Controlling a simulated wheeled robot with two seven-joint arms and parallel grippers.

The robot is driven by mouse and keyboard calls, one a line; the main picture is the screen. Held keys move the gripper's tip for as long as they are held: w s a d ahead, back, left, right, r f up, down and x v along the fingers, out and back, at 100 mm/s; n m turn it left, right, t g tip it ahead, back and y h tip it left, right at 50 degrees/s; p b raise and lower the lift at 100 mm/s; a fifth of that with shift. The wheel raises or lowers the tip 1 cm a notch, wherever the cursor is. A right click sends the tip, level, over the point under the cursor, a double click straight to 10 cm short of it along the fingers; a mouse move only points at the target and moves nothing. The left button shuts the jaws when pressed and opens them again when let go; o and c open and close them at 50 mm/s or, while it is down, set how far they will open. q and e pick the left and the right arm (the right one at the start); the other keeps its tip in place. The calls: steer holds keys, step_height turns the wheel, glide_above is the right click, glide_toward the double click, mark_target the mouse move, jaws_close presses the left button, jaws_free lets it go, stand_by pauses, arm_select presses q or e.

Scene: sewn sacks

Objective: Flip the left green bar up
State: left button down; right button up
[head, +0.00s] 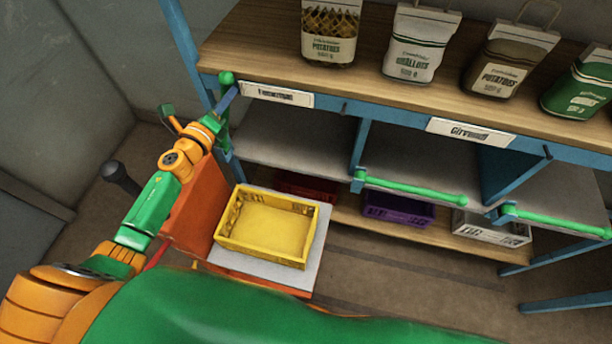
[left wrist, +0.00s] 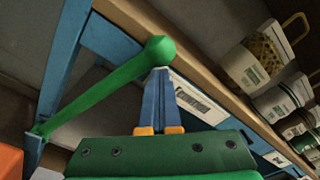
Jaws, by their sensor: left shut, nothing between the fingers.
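The left green bar (head: 222,122) is at the left end of the rack in the head view. In the left wrist view the bar (left wrist: 95,92) runs slanting up from a low pivot at the left to a rounded knob. My left gripper (head: 227,101) is at the knob end of this bar. Its blue fingers (left wrist: 159,97) are shut and empty, with their tips just under or against the knob; I cannot tell whether they touch. Part of the bar is hidden behind the gripper in the head view. My right gripper is not in view.
Two other green bars, middle (head: 415,187) and right (head: 560,222), lie along the lower shelf front. Sacks (head: 417,45) stand on the wooden top (head: 260,50). A yellow crate (head: 268,228) sits on a stand in front. A purple crate (head: 397,209) is low in the rack.

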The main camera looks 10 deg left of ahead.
arm_select(q)
steer(key=shift+w+a+r+n, duration=0.1)
steer(key=shift+a+r+n, duration=0.2)
steer(key=shift+a, duration=0.7)
steer(key=shift+s+a+r+n, duration=0.15)
steer(key=shift+a+n, duration=0.3)
steer(key=shift+a, duration=0.5)
steer(key=shift+w+a+r+n, duration=0.15)
steer(key=shift+a+r+n, duration=0.2)
steer(key=shift+a, duration=0.65)
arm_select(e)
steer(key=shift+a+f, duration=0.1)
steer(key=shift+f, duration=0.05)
